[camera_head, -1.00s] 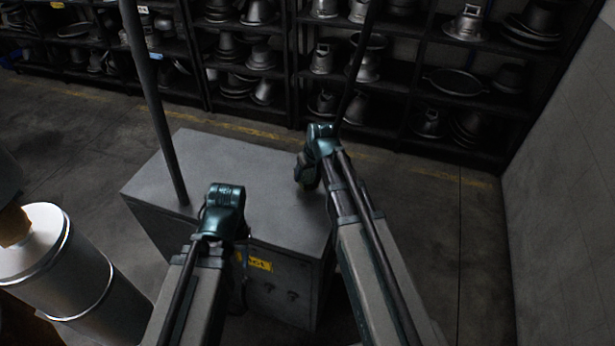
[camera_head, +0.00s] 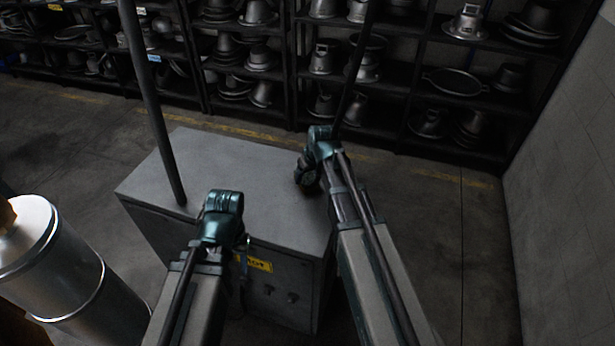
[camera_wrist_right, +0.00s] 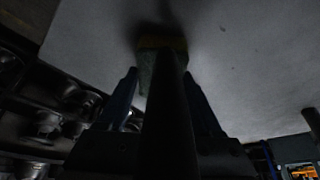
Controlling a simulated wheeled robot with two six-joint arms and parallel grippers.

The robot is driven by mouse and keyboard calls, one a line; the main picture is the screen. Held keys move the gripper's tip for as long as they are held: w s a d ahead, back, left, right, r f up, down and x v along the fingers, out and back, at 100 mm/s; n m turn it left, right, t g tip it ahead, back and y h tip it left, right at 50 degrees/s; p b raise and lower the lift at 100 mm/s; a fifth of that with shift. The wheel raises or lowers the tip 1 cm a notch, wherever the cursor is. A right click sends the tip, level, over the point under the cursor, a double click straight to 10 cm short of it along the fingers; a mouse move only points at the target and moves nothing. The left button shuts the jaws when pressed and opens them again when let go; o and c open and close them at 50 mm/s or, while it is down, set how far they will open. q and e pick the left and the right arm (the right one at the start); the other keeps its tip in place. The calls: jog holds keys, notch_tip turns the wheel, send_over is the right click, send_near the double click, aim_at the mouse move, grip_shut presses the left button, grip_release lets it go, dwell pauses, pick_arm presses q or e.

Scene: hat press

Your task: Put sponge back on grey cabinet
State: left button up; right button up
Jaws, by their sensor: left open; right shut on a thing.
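The grey cabinet (camera_head: 240,185) stands in front of me with a flat, mostly bare top. My right gripper (camera_head: 307,180) is above the right part of the cabinet top, pointing down. In the right wrist view, the right gripper (camera_wrist_right: 160,80) is shut on the sponge (camera_wrist_right: 148,72), which has a green side and a yellowish edge. The sponge's far end is at or very close to the pale cabinet top (camera_wrist_right: 235,60); I cannot tell if they touch. In the head view the sponge is hidden. My left gripper (camera_head: 242,262) hangs open and empty at the cabinet's front side, partly hidden by its wrist.
A dark pole (camera_head: 155,110) stands by the cabinet's left part. A silver cylinder (camera_head: 60,265) is at the lower left. Black shelves (camera_head: 395,105) with metal hat moulds line the back. A pale wall (camera_head: 565,190) closes the right. Floor is open between cabinet and shelves.

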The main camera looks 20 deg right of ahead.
jog(key=o, duration=1.2)
jog(key=shift+f, duration=0.1)
jog(key=a+p+v, duration=0.1)
jog(key=p+v, duration=1.1)
jog(key=s+a+g, duration=0.1)
jog(key=s+a, duration=0.3)
jog(key=s, duration=0.2)
jog(key=s+a+n+g+h, duration=0.1)
jog(key=s+a+g, duration=0.1)
jog(key=s+a, duration=0.2)
jog(key=s+a+f+g+h, duration=0.1)
jog(key=s+a, duration=0.4)
jog(key=s, duration=0.4)
jog(key=shift+a+n+g, duration=0.1)
jog(key=shift+n+g, duration=0.2)
jog(key=shift+g, duration=0.1)
